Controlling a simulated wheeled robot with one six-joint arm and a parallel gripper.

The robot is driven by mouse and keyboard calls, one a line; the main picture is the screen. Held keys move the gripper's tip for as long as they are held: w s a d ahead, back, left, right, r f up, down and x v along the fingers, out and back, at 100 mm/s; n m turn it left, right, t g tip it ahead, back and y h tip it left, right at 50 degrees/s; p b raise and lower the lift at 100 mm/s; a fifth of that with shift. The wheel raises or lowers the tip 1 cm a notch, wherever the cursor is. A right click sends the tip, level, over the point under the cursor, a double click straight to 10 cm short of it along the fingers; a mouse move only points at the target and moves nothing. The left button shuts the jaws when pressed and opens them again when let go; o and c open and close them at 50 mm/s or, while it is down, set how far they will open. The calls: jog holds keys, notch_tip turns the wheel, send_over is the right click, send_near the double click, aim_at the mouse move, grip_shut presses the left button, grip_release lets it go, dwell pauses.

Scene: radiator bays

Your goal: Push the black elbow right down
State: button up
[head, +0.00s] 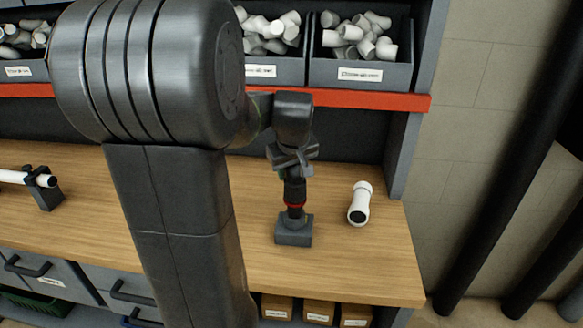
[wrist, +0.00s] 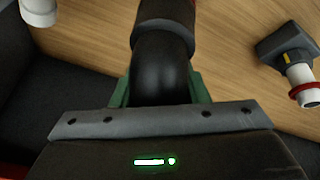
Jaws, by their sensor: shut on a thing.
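The black elbow (head: 294,190) is in my gripper (head: 291,160), above the grey block (head: 293,231) on the bench. A red ring (head: 294,206) shows between the elbow and the block. The elbow stands roughly upright in line with the block; I cannot tell how deep it sits. In the wrist view the elbow (wrist: 160,75) fills the middle, and my gripper (wrist: 158,92) is shut on it with green pads at both sides. Its lower end is cut off by the top edge there.
A white elbow (head: 359,204) lies to the right on the wooden bench (head: 365,260). A white pipe (head: 14,177) in a dark holder (head: 45,191) is at the left. Bins of white fittings (head: 360,72) stand on the red-edged shelf above. Bare bench lies around the block.

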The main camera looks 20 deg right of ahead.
jog(key=shift+f+b, duration=0.8)
jog(key=shift+f, duration=0.3)
dwell(0.4)
jog(key=o, duration=1.2)
jog(key=shift+r, duration=0.1)
jog(key=v, duration=1.3)
jog(key=shift+s+a+r, duration=0.1)
jog(key=shift+r, duration=0.2)
jog(key=x, duration=1.3)
jog(key=shift+f, duration=0.35)
jog(key=shift+r+p, duration=0.25)
jog(key=shift+p, duration=0.05)
jog(key=shift+r, duration=0.1)
